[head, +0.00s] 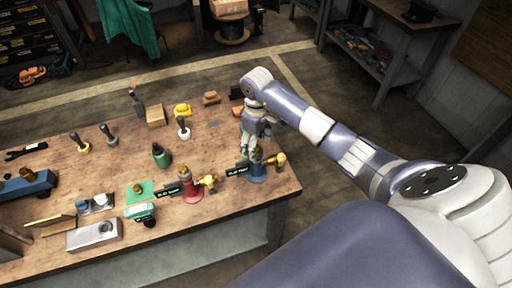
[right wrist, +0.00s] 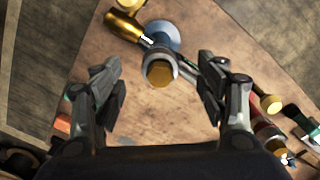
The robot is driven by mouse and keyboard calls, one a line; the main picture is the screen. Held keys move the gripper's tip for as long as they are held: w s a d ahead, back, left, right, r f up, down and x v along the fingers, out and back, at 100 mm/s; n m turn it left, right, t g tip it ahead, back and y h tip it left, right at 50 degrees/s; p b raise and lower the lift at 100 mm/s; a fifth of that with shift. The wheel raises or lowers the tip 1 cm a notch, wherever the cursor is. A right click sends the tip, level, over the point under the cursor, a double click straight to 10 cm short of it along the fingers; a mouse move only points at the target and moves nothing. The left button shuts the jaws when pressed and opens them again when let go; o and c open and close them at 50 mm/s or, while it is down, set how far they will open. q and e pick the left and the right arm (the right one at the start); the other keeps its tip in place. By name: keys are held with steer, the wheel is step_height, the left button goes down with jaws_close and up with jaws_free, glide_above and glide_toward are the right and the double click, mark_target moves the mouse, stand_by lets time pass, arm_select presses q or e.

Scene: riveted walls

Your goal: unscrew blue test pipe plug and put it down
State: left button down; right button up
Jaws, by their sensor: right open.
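The blue test pipe (head: 258,172) stands near the table's right edge, with a brass fitting (head: 277,160) at its side. In the head view its top is hidden by my right gripper (head: 252,156), which points down over it. In the right wrist view, the brass hexagonal plug (right wrist: 159,73) sits on the pipe's top, with the blue base (right wrist: 163,32) behind it. My right gripper (right wrist: 160,85) is open, its fingers on either side of the plug with clear gaps. My left gripper is not in view.
A red test pipe (head: 190,188) with a brass fitting (head: 209,181) stands to the left. Bare wood lies along the table's front right (head: 237,196).

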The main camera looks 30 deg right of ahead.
steer(key=shift+a+m, duration=0.15)
steer(key=shift+m, duration=1.35)
steer(key=shift+d+m, duration=0.2)
steer(key=shift+m, duration=0.1)
steer(key=shift+f+b, duration=0.7)
steer(key=shift+f, duration=0.55)
steer(key=shift+r, duration=0.1)
jaws_close()
steer(key=shift+c, duration=0.2)
jaws_free()
